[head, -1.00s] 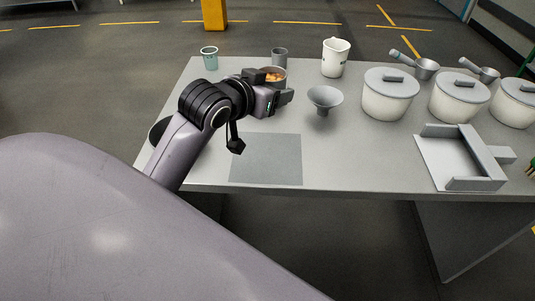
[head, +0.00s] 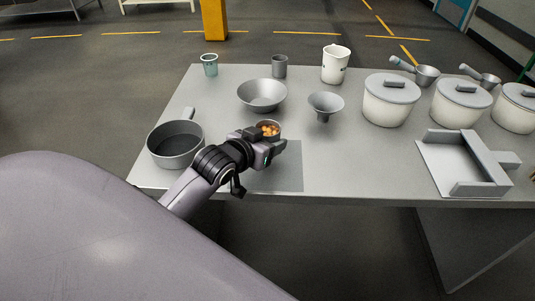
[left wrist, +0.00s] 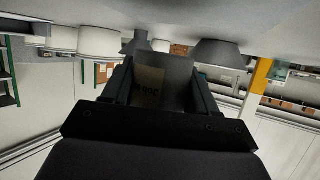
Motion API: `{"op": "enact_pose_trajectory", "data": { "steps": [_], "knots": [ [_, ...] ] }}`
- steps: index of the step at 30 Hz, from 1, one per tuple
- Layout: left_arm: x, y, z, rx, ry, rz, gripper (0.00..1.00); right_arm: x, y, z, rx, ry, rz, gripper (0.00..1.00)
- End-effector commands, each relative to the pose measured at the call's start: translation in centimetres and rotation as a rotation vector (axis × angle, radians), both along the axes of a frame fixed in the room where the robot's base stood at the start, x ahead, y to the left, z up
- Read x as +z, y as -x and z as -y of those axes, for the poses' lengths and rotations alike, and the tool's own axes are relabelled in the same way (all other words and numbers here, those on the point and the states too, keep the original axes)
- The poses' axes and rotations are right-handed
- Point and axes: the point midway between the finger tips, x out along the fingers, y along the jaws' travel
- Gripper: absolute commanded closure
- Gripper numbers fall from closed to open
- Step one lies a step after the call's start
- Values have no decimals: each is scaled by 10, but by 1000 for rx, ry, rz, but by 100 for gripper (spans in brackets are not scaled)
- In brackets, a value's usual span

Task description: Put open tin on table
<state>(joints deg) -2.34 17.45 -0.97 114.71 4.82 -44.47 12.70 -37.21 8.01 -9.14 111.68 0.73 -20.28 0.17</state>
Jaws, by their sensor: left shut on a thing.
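My left gripper (head: 270,146) is shut on the open tin (head: 268,126), a small round tin with orange-brown pieces inside. The tin is held upright near the back edge of the grey mat (head: 285,178) on the table (head: 365,160). I cannot tell whether its base touches the surface. The gripper hides the tin's lower part in the head view. My right gripper is not in view.
A metal bowl (head: 262,93) and a funnel (head: 325,104) stand just behind. A saucepan (head: 176,143) is at the left. Cups, a white jug (head: 335,64) and lidded pots (head: 390,100) line the back and right. A grey tray (head: 462,163) lies front right. Table between mat and tray is clear.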

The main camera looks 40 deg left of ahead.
Motion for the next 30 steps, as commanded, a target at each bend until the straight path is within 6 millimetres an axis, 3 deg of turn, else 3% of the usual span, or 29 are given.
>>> {"op": "enact_pose_trajectory", "data": {
  "steps": [8, 20, 21, 23, 30],
  "knots": [
    [-39, 0, 0, 1, 0, -2, 76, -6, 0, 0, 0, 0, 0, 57],
    [-44, 0, 0, 0, 0, 0, 76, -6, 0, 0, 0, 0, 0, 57],
    [-45, 0, 0, 0, 0, -1, 35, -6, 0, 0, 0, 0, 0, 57],
    [-44, 0, 0, 0, 0, -1, 16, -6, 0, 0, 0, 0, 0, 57],
    [-44, 0, 0, 0, 0, -1, 16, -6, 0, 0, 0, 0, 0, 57]
  ]
}}
